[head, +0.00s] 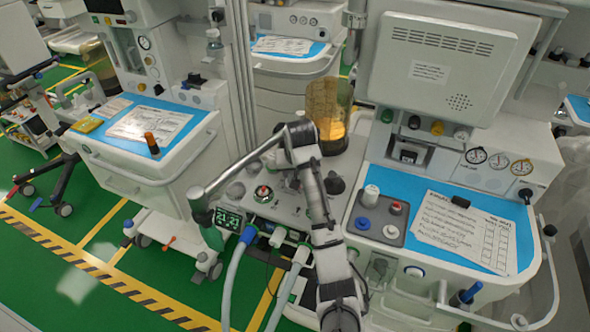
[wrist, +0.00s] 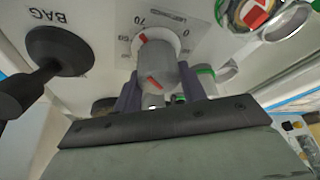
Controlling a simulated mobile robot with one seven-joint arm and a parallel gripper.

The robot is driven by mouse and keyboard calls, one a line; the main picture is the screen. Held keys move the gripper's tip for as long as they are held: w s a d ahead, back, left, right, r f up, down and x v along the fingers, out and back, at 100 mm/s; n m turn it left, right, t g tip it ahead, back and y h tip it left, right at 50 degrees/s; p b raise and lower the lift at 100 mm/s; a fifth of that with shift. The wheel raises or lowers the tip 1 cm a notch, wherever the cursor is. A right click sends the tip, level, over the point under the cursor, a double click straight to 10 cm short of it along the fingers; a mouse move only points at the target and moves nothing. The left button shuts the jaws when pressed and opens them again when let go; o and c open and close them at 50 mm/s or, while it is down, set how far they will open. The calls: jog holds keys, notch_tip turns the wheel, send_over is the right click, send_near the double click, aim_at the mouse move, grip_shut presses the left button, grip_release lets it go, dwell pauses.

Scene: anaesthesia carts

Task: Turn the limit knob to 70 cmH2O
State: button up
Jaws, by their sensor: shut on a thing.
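The limit knob (wrist: 155,76) is a grey-white cylinder on a pale panel in the wrist view, with a red mark on its body. Its skirt has another red mark close to the printed 70; the scale lettering appears upside down. My gripper (wrist: 160,92) has its two dark fingers on either side of the knob and is shut on it. The fingers and palm hide the knob's near end. In the head view my arm reaches over the middle machine's panel, and I cannot make out the knob clearly there.
A black BAG selector (wrist: 58,50) with a lever is left of the knob in the wrist view. A red-topped control (wrist: 252,14) is at upper right.

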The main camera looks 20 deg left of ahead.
jog(key=o, duration=1)
jog(key=shift+r, duration=0.1)
jog(key=shift+v, duration=6.85)
jog(key=shift+s, duration=0.1)
